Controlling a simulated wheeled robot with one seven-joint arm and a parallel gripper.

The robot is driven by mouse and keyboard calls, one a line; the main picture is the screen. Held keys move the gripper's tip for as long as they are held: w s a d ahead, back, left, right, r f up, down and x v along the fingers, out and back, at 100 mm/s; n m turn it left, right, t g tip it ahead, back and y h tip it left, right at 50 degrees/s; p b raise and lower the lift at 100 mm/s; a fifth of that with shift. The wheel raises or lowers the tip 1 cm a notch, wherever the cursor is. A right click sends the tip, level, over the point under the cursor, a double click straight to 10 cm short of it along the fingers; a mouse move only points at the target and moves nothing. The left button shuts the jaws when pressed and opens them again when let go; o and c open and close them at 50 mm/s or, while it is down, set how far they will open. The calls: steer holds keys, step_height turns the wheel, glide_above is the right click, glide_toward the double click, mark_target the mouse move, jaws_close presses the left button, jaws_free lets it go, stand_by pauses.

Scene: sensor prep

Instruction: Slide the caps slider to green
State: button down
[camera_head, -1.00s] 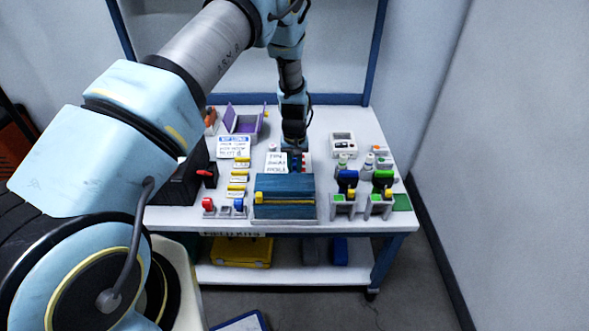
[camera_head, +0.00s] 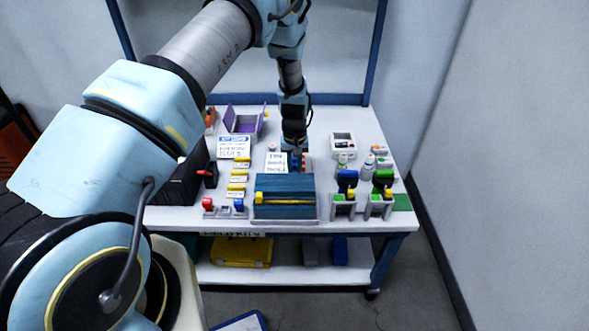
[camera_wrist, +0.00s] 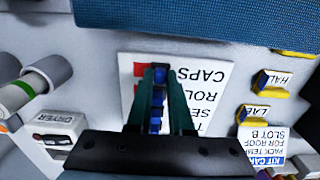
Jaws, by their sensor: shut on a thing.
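The slider panel (camera_wrist: 207,118) has a white label sheet with a CAPS row, upside down in the wrist view. In the head view its label card (camera_head: 277,162) stands behind the blue box. My gripper (camera_wrist: 161,76) reaches down over the panel, its two dark fingers shut on the caps slider (camera_wrist: 159,77) at the CAPS row. The fingers hide most of the slider. Red patches (camera_wrist: 139,69) show beside the fingers, and blue knobs (camera_wrist: 157,96) of other rows show between them. No green mark can be made out. In the head view my gripper (camera_head: 296,158) is small and mostly hidden.
The ribbed blue box (camera_head: 284,186) stands close in front of the panel. Yellow-topped blocks (camera_head: 238,177) stand left; bottles and the blue and green fixtures (camera_head: 383,180) stand right. A white device (camera_head: 342,144) and a purple open box (camera_head: 245,122) are behind.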

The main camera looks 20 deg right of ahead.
steer(key=d, duration=0.1)
steer(key=s+d+b, duration=0.1)
steer(key=shift+s+d+f, duration=0.1)
steer(key=shift+d, duration=0.35)
steer(key=c, duration=0.8)
jaws_free()
steer(key=shift+r, duration=0.2)
step_height(320, 180, up, 11)
steer(key=b, duration=0.1)
steer(key=shift+f+b, duration=0.2)
steer(key=shift+b, duration=0.1)
